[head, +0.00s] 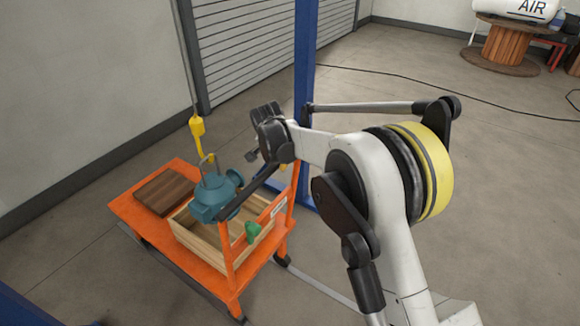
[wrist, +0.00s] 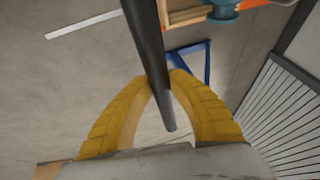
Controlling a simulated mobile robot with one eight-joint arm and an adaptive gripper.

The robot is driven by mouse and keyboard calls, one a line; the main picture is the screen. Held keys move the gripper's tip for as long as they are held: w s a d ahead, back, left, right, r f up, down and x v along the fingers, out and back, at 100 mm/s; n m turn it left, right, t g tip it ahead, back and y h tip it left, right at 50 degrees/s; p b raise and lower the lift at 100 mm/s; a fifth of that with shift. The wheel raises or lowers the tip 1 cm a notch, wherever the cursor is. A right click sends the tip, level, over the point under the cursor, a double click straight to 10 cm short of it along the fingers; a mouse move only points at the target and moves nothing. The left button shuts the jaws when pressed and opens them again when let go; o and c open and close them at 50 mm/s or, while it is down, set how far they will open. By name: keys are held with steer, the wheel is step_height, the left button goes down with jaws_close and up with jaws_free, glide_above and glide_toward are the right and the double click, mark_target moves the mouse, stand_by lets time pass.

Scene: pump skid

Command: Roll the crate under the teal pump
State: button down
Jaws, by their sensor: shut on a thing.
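The open wooden crate (head: 190,243) sits on an orange cart (head: 128,212) in the head view. The teal pump (head: 212,194) is at the yellow hook (head: 197,128) and overlaps the crate's opening in the picture; I cannot tell whether it touches the crate. Crate (wrist: 187,14) and pump (wrist: 224,10) show at the top of the wrist view. The cart's dark handle bar (head: 245,192) joins two orange posts. My gripper (wrist: 162,78) is shut on this bar (wrist: 147,35), its yellow fingers on both sides. In the head view my arm partly hides the grip.
A brown wooden board (head: 168,190) lies on the cart's left part. A green object (head: 252,231) is at the crate's near right side. A blue post (head: 305,70) stands close behind the cart, before a roller shutter (head: 255,45). The floor at right is open, crossed by a black cable (head: 430,83).

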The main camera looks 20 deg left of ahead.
steer(key=shift+a, duration=0.2)
steer(key=c, duration=1.2)
jaws_free()
steer(key=shift+w+f, duration=0.1)
steer(key=shift+w, duration=0.05)
steer(key=v, duration=1.2)
steer(key=shift+d, duration=0.1)
